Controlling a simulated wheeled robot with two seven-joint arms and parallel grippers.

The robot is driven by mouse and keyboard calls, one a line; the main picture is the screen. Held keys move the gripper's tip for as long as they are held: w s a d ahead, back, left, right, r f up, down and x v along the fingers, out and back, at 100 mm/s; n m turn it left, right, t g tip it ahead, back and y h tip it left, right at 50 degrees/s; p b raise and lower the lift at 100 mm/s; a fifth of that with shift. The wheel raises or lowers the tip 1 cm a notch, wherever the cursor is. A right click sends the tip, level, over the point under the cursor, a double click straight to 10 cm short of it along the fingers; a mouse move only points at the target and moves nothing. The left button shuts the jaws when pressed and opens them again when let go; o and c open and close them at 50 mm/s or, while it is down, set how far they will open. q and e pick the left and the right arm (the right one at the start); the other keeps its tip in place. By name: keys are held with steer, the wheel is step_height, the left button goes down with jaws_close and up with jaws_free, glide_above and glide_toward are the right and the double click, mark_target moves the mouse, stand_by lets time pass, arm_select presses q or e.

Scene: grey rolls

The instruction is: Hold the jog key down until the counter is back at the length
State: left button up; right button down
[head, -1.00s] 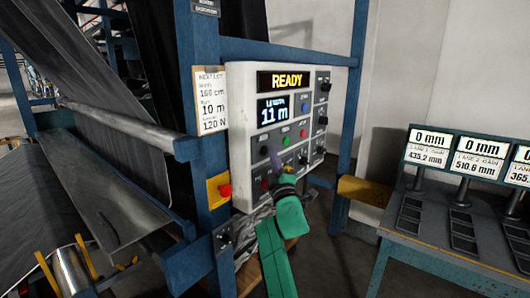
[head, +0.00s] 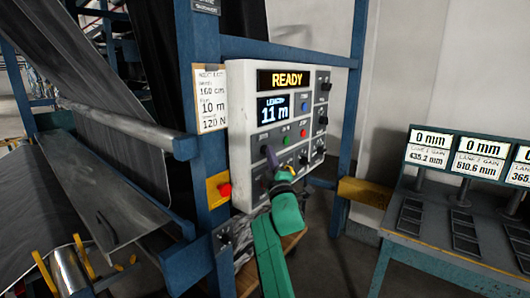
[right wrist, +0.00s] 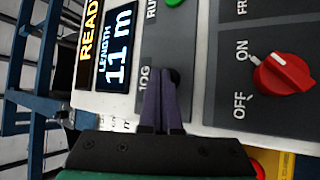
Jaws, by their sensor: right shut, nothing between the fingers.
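The control panel (head: 243,150) has a READY display (head: 287,80) and a length counter (head: 275,108) reading 11 m. The counter also shows 11 m in the right wrist view (right wrist: 117,48). The jog key (right wrist: 175,75) is a dark round button beside the JOG label, partly hidden by my fingers. My right gripper (head: 268,152) is shut and empty, its purple fingertips (right wrist: 161,76) at the jog key. I cannot tell whether they press it. A card (head: 211,100) left of the panel reads 160 cm, 10 m and 120 N. My left gripper is not in view.
Green, red and blue buttons and dark knobs surround the key. A red knob (right wrist: 285,73) is marked ON and OFF. A red button on a yellow box (head: 215,200) sits on the blue post. A bench with gauges (head: 430,150) stands at right.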

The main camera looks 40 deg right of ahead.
steer(key=shift+w+a, duration=0.1)
steer(key=shift+w, duration=0.1)
stand_by(0.6)
steer(key=shift+s+d, duration=0.25)
steer(key=shift+s, duration=0.55)
steer(key=s+p, duration=0.1)
steer(key=s, duration=0.1)
steer(key=s+d+p, duration=0.1)
steer(key=s, duration=0.1)
steer(key=shift+s+d+p, duration=0.2)
steer(key=shift+s+p, duration=0.15)
steer(key=shift+f, duration=0.1)
